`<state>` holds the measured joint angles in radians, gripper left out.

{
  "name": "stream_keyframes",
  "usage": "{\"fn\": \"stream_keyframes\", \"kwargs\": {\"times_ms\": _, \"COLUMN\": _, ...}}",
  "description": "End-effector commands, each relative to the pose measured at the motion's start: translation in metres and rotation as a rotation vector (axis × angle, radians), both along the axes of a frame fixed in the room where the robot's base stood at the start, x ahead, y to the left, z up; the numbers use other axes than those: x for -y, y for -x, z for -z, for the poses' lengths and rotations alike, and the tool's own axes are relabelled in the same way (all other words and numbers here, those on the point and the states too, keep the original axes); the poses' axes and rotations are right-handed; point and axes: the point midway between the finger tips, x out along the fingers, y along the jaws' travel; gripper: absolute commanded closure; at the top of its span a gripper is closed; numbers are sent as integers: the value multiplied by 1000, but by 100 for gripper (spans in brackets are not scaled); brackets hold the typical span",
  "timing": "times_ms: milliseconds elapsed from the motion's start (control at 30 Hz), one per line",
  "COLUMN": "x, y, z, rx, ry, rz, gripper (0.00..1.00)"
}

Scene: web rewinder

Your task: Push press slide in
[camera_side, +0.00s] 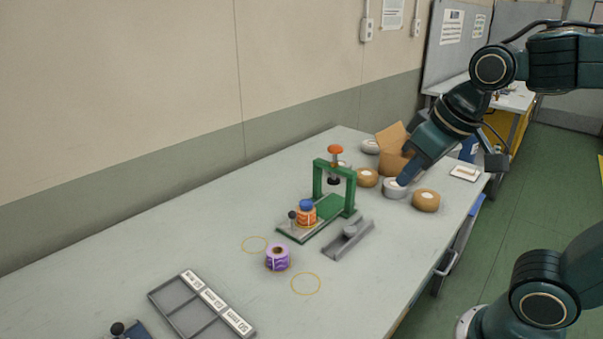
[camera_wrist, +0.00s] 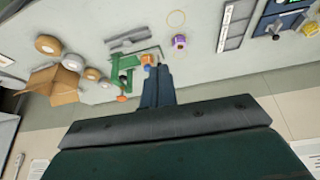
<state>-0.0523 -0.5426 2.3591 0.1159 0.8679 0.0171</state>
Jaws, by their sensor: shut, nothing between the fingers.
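The green press (camera_side: 349,192) stands mid-table, with an orange knob (camera_side: 335,149) on top of its frame. Its grey slide (camera_side: 293,230) sticks out at the front left, with a black-knobbed handle (camera_side: 292,215) at its outer end. An orange jar with a blue lid (camera_side: 306,213) stands on the slide, in front of the frame. My gripper (camera_side: 403,181) is shut and empty, to the right of the press in the side view, apart from it. In the wrist view my gripper (camera_wrist: 158,69) points towards the table, with the press (camera_wrist: 126,65) just left of its fingers.
A grey bracket (camera_side: 349,240) lies right of the press. A purple roll (camera_side: 277,258) stands in front, near two yellow circles. Brown and grey rolls (camera_side: 426,201) and an open cardboard box (camera_side: 393,163) are behind. A grey divided tray (camera_side: 190,310) lies at the front left.

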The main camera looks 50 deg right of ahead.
Motion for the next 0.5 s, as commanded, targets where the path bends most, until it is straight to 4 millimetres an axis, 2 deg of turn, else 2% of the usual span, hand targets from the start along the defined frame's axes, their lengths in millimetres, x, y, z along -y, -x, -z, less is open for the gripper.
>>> {"fn": "stream_keyframes", "kwargs": {"times_ms": 233, "x": 4, "y": -56, "z": -4, "rx": -32, "ry": 29, "rz": 65, "gripper": 100}}
{"fn": "stream_keyframes", "kwargs": {"times_ms": 500, "x": 3, "y": -116, "z": 4, "rx": -58, "ry": 73, "rz": 134, "gripper": 100}}
